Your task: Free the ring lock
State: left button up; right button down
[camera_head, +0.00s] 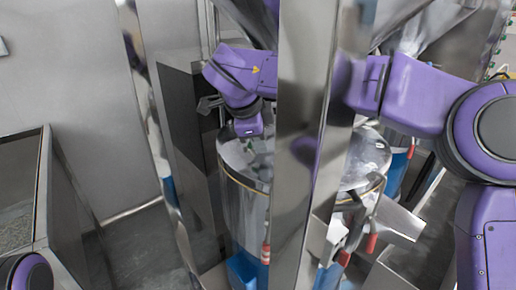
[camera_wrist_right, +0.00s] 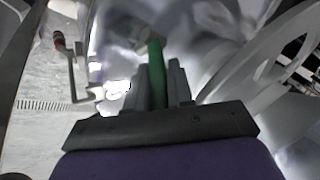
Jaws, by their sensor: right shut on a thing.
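My right gripper (camera_wrist_right: 160,78) is shut on a green handle (camera_wrist_right: 157,62) in the right wrist view. The handle stands between the two grey fingers, and its far end meets a blurred pale metal part. In the head view my right arm comes in from the right and passes behind a steel post, with its wrist above a shiny metal drum (camera_head: 240,205). A band (camera_head: 245,182) runs around the drum near its top. I cannot tell from the frames which part is the ring lock. My left gripper is out of view.
The upright steel post (camera_head: 305,110) hides the middle of the drum and part of my arm. Red-handled levers (camera_head: 371,243) hang beside the drum. A bent metal rod with a red tip (camera_wrist_right: 59,40) shows in the wrist view. A grey cabinet (camera_head: 22,195) stands at left.

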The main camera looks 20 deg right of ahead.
jog(key=t+b, duration=0.1)
jog(key=b, duration=0.1)
jog(key=f+t+y+b, duration=0.1)
jog(key=b, duration=0.1)
jog(key=s+m+t+b, duration=0.1)
jog(key=b, duration=0.2)
jog(key=shift+d+f, duration=0.2)
jog(key=shift+f, duration=0.2)
jog(key=shift+t+y+b, duration=0.3)
jog(key=shift+t+b, duration=0.25)
jog(key=shift+t, duration=0.05)
jog(key=shift+r, duration=0.1)
jog(key=c, duration=1.4)
grip_release()
jog(key=shift+o, duration=0.2)
jog(key=shift+r, duration=0.1)
